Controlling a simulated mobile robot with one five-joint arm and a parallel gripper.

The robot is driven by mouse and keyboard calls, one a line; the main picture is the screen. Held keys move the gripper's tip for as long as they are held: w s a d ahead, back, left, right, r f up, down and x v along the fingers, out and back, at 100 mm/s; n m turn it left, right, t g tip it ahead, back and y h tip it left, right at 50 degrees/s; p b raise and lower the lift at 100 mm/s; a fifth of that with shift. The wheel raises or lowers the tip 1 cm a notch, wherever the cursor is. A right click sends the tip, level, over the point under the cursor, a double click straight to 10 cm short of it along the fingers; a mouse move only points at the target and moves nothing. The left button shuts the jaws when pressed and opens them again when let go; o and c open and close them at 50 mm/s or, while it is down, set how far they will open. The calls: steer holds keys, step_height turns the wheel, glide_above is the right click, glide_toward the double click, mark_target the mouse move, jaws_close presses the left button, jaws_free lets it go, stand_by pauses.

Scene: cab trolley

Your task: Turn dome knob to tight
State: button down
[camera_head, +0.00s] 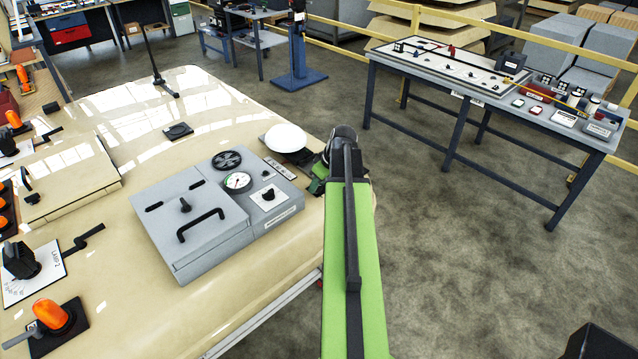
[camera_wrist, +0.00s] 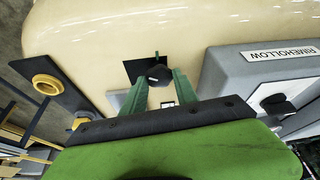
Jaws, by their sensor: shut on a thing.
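A black round knob (camera_wrist: 159,74) sits on a small black plate (camera_wrist: 133,68) on the cream surface in the wrist view; I take it to be the dome knob. A short dark green piece sticks out beyond its far side. My gripper (camera_wrist: 160,76) has its two green fingers on either side of the knob, shut on it. In the head view my gripper (camera_head: 317,186) is at the right edge of the cream surface, beside a white dome (camera_head: 286,138). The knob is hidden there by my arm. I cannot read any tight mark.
A grey box (camera_head: 190,222) with a handle, gauge and another knob (camera_head: 268,195) stands left of my gripper; its label side (camera_wrist: 236,68) is close in the wrist view. A black plate with a yellow ring (camera_wrist: 46,84) lies at the left there. A workbench (camera_head: 455,80) stands across open floor.

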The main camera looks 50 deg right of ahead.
steer(key=m, duration=0.2)
steer(key=m+h, duration=0.1)
steer(key=m, duration=0.1)
steer(key=m+h, duration=0.1)
steer(key=m, duration=0.1)
steer(key=shift+a+g, duration=0.3)
steer(key=shift+g, duration=0.1)
steer(key=m+h, duration=0.1)
steer(key=m, duration=0.2)
steer(key=m+g+h, duration=0.1)
steer(key=m, duration=0.2)
steer(key=shift+w+a, duration=0.1)
steer(key=shift+w, duration=0.1)
steer(key=shift+g, duration=0.3)
steer(key=c, duration=0.9)
jaws_free()
steer(key=shift+c, duration=0.2)
steer(key=p+v, duration=1.6)
steer(key=v, duration=0.1)
steer(key=shift+s+r, duration=0.15)
steer(key=shift+r, duration=0.05)
